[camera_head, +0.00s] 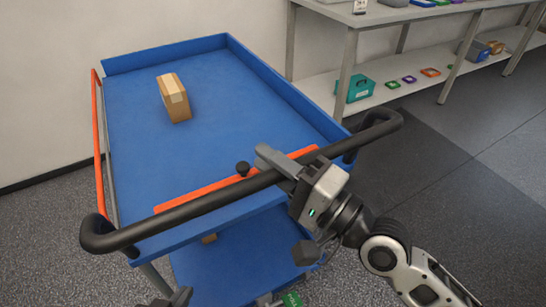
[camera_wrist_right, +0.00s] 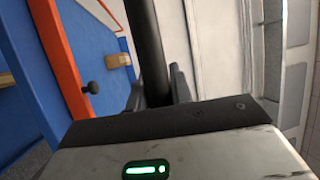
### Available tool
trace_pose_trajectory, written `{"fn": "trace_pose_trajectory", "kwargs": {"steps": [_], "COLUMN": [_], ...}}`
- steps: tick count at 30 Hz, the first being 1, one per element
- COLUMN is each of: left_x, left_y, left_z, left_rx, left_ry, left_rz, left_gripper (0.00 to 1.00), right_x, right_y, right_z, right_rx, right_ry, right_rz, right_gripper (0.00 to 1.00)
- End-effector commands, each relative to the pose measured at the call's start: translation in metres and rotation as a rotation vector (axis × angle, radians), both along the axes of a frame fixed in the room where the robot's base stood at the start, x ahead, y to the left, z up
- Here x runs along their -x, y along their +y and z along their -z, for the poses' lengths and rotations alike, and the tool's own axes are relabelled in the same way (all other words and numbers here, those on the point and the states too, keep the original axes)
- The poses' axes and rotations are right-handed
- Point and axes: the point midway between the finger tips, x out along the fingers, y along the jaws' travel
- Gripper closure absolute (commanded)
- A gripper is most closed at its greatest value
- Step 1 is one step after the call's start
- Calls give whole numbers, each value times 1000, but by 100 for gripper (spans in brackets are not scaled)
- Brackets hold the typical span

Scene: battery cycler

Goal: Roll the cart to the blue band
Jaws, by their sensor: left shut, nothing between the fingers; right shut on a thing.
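The blue cart (camera_head: 225,110) stands at the left of the head view, with a black push handle (camera_head: 200,208) across its near end. My right gripper (camera_head: 279,171) is shut on the handle, right of its middle. In the right wrist view the dark handle bar (camera_wrist_right: 148,45) runs between the two fingers (camera_wrist_right: 157,92). My left gripper (camera_head: 172,298) shows only partly at the bottom edge of the head view, shut and empty, apart from the handle. No blue band on the floor shows in these views.
A cardboard box (camera_head: 174,98) sits on the cart's top deck. A grey bench (camera_head: 365,18) with a lower shelf of bins and coloured parts stands at the back right. A white wall is behind the cart. Dark floor (camera_head: 440,170) lies clear at the right.

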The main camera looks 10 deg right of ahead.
Motion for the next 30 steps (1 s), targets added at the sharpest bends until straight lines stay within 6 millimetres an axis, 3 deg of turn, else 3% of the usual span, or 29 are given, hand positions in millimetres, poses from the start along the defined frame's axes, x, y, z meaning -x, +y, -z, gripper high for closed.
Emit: {"fn": "trace_pose_trajectory", "kwargs": {"steps": [5, 6, 8, 23, 30], "left_x": [0, 0, 0, 0, -1], "left_y": [0, 0, 0, 0, -1], "left_z": [0, 0, 0, 1, 10], "left_rx": [0, -1, -1, 0, 12], "left_ry": [0, 0, 0, 0, -5], "left_rz": [0, 1, 1, 0, -2], "left_gripper": [100, 100, 100, 100, 100], "right_x": [1, 1, 1, 2, 26], "right_y": [0, 0, 0, -2, -25], "right_z": [2, 2, 2, 1, 12], "right_rx": [3, 3, 3, 1, 7], "right_ry": [5, 6, 6, 2, 4], "right_rz": [-3, -2, -2, 1, -1], "right_gripper": [100, 70, 57, 57, 57]}}
